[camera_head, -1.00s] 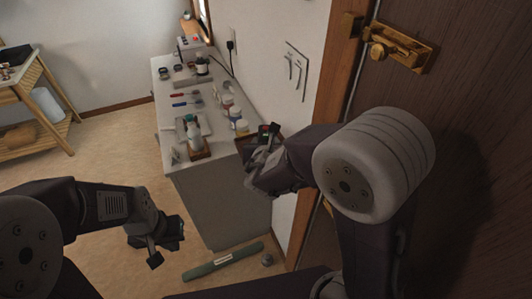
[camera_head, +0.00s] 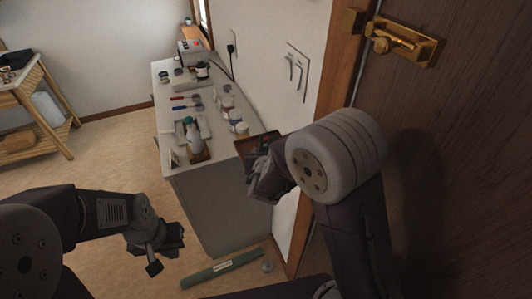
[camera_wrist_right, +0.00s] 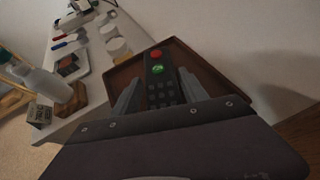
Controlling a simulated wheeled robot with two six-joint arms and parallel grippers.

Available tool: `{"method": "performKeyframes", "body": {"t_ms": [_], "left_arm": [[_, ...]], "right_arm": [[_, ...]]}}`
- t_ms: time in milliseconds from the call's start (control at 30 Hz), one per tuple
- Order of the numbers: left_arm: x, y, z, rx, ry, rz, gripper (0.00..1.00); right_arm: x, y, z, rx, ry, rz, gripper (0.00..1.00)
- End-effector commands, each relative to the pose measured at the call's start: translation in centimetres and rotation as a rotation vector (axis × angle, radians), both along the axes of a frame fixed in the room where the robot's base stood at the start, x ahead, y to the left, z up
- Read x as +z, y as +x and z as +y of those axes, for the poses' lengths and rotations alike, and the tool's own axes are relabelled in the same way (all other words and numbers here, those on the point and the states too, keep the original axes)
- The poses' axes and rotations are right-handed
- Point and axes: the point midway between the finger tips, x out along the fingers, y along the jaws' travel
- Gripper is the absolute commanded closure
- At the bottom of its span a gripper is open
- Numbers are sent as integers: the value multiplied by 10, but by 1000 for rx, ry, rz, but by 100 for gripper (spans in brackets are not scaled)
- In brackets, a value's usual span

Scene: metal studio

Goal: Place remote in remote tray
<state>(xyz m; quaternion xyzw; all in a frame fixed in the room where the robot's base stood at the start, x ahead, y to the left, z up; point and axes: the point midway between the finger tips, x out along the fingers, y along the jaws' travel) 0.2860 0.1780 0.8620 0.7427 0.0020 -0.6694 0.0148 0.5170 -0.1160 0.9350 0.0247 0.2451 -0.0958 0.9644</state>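The black remote (camera_wrist_right: 160,82), with a red and a green button, appears to lie in the brown remote tray (camera_wrist_right: 209,72) at the counter's near right corner. The tray also shows in the head view (camera_head: 244,148), partly hidden by my right arm. My right gripper (camera_wrist_right: 160,76) is over the tray, its fingers spread on either side of the remote with small gaps. The remote's lower end is hidden by the gripper body. My left gripper (camera_head: 168,254) is open and empty, low over the floor left of the counter.
The white counter (camera_head: 165,115) holds jars (camera_head: 235,115), a spray bottle (camera_head: 194,138) on a wooden block and several pens. A wall stands close to the right of the tray, with a brown door (camera_head: 470,130) beyond. A green roll (camera_head: 222,268) lies on the floor.

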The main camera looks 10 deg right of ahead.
Motion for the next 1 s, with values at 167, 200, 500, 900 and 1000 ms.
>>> {"method": "performKeyframes", "body": {"t_ms": [167,200,500,900,1000], "left_arm": [[1,0,0,0,0,0,100],[1,0,0,0,0,0,100],[5,0,0,0,0,0,100],[4,0,0,0,0,-1,100],[-4,0,0,0,0,0,100]], "right_arm": [[1,0,0,0,0,0,35],[1,0,0,0,0,0,35],[11,-11,3,3,0,-2,35],[49,-89,19,1,3,-9,35],[55,-97,20,-1,2,-7,35]]}}
